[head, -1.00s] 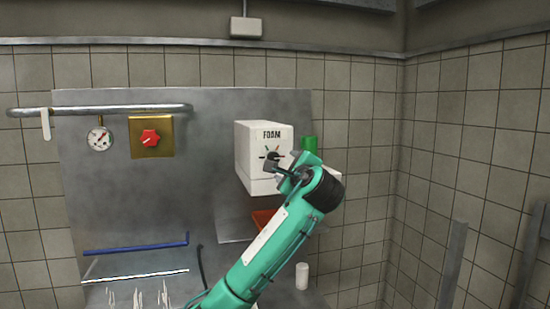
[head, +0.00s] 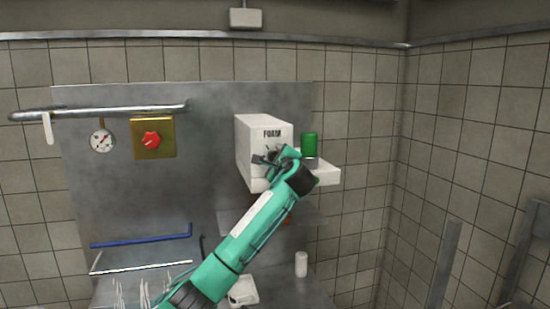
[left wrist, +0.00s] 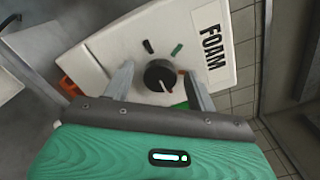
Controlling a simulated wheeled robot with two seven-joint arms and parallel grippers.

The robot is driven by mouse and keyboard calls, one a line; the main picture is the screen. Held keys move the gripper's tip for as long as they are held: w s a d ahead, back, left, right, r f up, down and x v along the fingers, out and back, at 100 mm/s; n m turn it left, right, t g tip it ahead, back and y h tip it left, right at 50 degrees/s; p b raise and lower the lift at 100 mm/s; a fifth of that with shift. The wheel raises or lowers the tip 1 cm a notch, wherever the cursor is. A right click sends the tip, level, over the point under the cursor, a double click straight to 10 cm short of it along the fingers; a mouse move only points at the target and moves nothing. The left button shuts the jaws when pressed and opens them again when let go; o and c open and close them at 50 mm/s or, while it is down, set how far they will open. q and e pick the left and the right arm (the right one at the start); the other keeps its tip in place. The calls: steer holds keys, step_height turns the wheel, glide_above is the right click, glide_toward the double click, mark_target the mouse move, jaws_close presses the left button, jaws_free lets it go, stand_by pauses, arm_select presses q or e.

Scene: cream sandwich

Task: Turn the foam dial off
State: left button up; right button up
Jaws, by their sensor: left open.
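The white foam box (head: 252,145), labelled FOAM, is mounted on the steel back panel. Its round black foam dial (left wrist: 158,74) faces me in the left wrist view, with dark, green and orange marks around it. Which mark the dial points at is hard to tell. My left gripper (left wrist: 160,88) is open, with one finger on each side of the dial in that view; I cannot tell whether they touch it. In the head view the left gripper (head: 270,160) is at the box's front and mostly hides the dial. My right gripper is not in view.
A green cylinder (head: 309,146) stands on a white ledge (head: 327,174) right of the box. A gauge (head: 102,140) and a red knob (head: 151,139) on a brass plate are at the left, near a metal rail (head: 80,112). A white cylinder (head: 301,264) stands below.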

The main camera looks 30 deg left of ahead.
arm_select(q)
steer(key=shift+c, duration=0.3)
steer(key=c, duration=0.9)
steer(key=n+b, duration=0.5)
steer(key=n, duration=0.7)
steer(key=n+b, duration=0.6)
steer(key=n, duration=0.6)
steer(key=n+b, duration=0.6)
steer(key=n, duration=0.5)
steer(key=shift+w+d+f+n, duration=0.15)
steer(key=shift+w+f+n, duration=0.05)
steer(key=shift+f+n, duration=0.2)
